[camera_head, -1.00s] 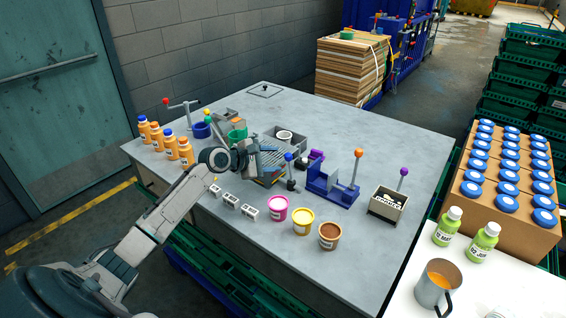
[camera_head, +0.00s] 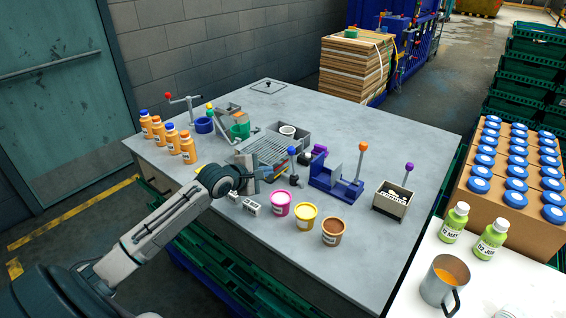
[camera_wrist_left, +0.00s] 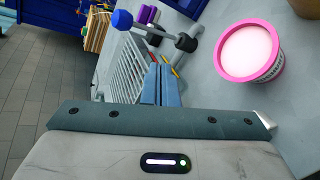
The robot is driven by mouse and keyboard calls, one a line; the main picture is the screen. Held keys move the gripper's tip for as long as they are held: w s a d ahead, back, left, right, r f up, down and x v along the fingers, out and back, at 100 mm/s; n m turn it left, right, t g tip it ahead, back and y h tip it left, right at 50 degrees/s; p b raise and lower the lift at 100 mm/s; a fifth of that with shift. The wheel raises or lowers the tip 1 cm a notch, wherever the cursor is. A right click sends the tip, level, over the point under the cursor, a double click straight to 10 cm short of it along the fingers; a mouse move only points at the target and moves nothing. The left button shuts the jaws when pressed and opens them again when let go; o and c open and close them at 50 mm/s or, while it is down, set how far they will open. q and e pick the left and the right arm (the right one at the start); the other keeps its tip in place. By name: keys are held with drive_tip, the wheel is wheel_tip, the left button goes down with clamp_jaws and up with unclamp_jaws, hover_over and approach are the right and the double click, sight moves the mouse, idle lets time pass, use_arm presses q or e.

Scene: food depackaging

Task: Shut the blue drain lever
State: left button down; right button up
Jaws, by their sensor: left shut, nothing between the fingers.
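The blue drain lever (camera_head: 292,152) has a blue ball on a thin rod and stands roughly upright beside the grated tray (camera_head: 266,150). In the left wrist view its blue ball (camera_wrist_left: 122,20) is at the upper left, with the rod running right to a dark hub. My left gripper (camera_head: 259,181) is low at the table's near side, left of and in front of the lever, apart from it. In the left wrist view its fingers (camera_wrist_left: 161,84) are together and empty, below the lever in the picture. My right gripper is not in view.
Pink (camera_head: 280,204), yellow (camera_head: 306,217) and brown (camera_head: 332,231) cups stand right of the gripper. A blue press with an orange-ball lever (camera_head: 361,147) is right of the drain lever. Several orange bottles (camera_head: 188,147) stand left.

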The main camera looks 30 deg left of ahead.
use_arm(q)
drive_tip(key=s+d+f+t+y+b, duration=0.1)
drive_tip(key=s+y, duration=0.1)
drive_tip(key=s, duration=0.1)
drive_tip(key=m+t+y+b, duration=0.2)
drive_tip(key=t, duration=0.1)
approach(289, 151)
drive_tip(key=w+p, duration=0.4)
drive_tip(key=w+a+p, duration=0.1)
drive_tip(key=p, duration=0.1)
drive_tip(key=shift+w+f, duration=0.35)
drive_tip(key=shift+w, duration=0.05)
drive_tip(key=shift+w+f+t+h, duration=0.15)
drive_tip(key=shift+w+t+h, duration=0.15)
drive_tip(key=shift+w+h, duration=0.1)
drive_tip(key=shift+w+d+r+b, duration=0.15)
drive_tip(key=shift+w+r, duration=0.15)
drive_tip(key=shift+w, duration=0.3)
drive_tip(key=shift+w+a+r+b, duration=0.15)
drive_tip(key=shift+w+r, duration=0.1)
drive_tip(key=shift+w, duration=0.4)
drive_tip(key=shift+s+d+r, duration=0.1)
drive_tip(key=shift+s+r, duration=0.05)
